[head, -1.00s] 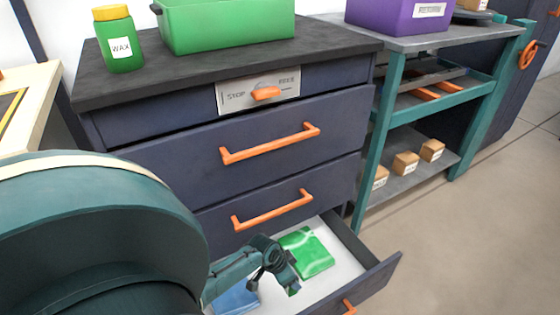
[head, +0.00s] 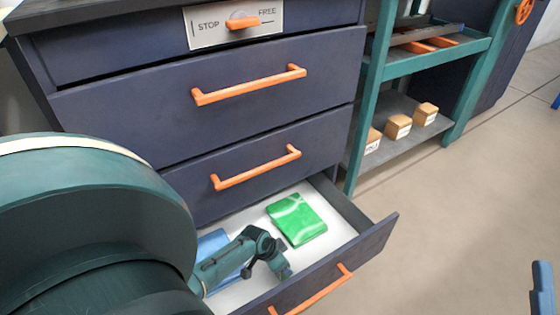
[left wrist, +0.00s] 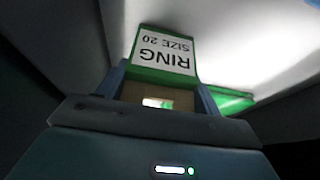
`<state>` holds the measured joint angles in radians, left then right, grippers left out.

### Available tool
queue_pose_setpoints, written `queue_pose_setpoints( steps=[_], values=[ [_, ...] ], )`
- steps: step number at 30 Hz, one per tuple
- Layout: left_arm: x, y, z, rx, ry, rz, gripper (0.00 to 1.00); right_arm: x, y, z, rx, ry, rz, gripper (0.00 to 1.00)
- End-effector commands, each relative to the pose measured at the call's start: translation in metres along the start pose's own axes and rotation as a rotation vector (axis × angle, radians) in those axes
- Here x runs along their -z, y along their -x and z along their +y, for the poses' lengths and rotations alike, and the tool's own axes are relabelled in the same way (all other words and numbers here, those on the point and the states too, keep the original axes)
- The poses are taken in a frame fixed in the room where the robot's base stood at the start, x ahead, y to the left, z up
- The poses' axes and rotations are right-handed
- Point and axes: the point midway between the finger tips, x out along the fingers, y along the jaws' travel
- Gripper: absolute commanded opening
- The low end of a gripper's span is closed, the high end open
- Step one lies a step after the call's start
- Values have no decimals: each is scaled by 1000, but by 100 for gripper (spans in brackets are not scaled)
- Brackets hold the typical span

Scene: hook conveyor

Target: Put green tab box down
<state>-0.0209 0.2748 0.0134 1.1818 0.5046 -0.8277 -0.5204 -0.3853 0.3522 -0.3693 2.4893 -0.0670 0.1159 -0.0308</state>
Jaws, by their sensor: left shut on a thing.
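The green tab box (left wrist: 162,52) shows in the left wrist view, with a green-edged white label reading "RING SIZE 20" and a cardboard-brown part below. My left gripper (left wrist: 160,92) is shut on it, a blue finger on each side. In the head view my left gripper (head: 280,268) is low inside the open bottom drawer (head: 345,225), beside a green packet (head: 297,219). The box is hidden there behind the gripper. I cannot tell whether the box touches the drawer floor. A blue piece (head: 543,288) at the right edge may be my right gripper; its jaws cannot be made out.
A blue packet (head: 212,243) lies in the drawer's left part, partly behind my arm. The drawer front (head: 330,270) with its orange handle stands near the gripper. Closed drawers rise above. A teal shelf (head: 375,110) with small boxes stands right; the floor there is clear.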

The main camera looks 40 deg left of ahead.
Motion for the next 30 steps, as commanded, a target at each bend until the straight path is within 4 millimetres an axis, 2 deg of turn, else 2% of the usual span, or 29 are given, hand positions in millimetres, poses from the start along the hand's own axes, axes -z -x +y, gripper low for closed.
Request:
queue_pose_setpoints(
  steps=[13, 14, 21, 30],
  values=[
    [-3, -7, 0, 0, 0, 0, 42, 4, -2, 2, 4, 25, 40, 36],
    [-3, -6, 0, 0, 0, 0, 67, 6, -3, 2, 4, 27, 44, 36],
    [-3, -6, 0, 0, 0, 0, 86, 6, -3, 2, 4, 25, 42, 36],
    [-1, -2, 0, 0, 0, 0, 87, 8, -4, 2, 4, 24, 39, 36]
  ],
)
